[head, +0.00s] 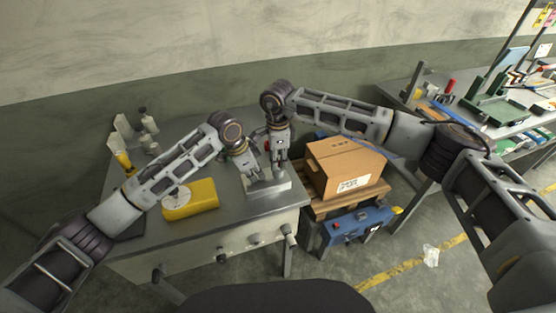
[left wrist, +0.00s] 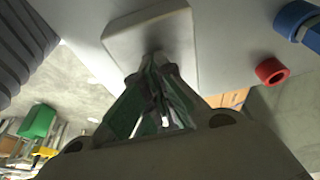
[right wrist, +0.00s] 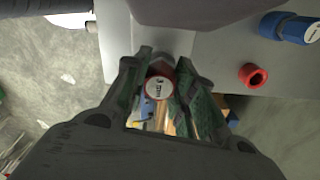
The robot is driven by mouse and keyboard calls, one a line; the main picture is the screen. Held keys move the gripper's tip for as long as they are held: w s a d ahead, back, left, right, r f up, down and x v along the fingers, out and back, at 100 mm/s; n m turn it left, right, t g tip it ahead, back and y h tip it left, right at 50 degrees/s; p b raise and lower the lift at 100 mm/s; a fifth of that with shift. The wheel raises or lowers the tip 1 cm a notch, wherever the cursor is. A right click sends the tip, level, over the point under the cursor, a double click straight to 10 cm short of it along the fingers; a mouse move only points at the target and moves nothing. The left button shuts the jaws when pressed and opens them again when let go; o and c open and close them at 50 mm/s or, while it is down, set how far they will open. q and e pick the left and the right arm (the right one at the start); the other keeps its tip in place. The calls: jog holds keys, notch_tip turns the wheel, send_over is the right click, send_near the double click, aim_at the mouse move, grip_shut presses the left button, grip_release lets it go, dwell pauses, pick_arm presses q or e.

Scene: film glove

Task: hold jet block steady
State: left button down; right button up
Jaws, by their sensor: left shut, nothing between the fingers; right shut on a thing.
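The jet block, a pale grey slab, lies near the table's front right corner in the head view (head: 270,188). It also shows in the left wrist view (left wrist: 122,42). My left gripper (head: 254,176) is shut and empty, its tips at the slab's upper face; I cannot tell whether they touch. My right gripper (head: 281,170) stands upright over the slab, right of the left one. In the right wrist view its fingers are shut on a round, red-rimmed piece with a white labelled end (right wrist: 158,88). The lower part of that piece is hidden.
A yellow case (head: 190,204) lies left on the grey table (head: 215,214), with several bottles (head: 146,122) behind. A red ring (right wrist: 253,76) and a blue cylinder (right wrist: 297,27) sit beside the slab. A cardboard box (head: 345,166) stands right, above a blue toolbox (head: 357,224).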

pick_arm(q)
jog(key=shift+s+a+f, duration=0.1)
jog(key=shift+s+f, duration=0.05)
jog(key=shift+f, duration=0.3)
pick_arm(e)
jog(key=shift+r, duration=3.65)
pick_arm(q)
jog(key=shift+r, duration=0.15)
jog(key=shift+w+r, duration=0.2)
jog(key=shift+r, duration=0.45)
pick_arm(e)
jog(key=shift+w+f, duration=0.1)
jog(key=shift+w, duration=0.05)
pick_arm(q)
jog(key=shift+r, duration=2.05)
jog(key=shift+r, duration=0.1)
notch_tip(320, 180, up, 3)
jog(key=shift+f, duration=0.1)
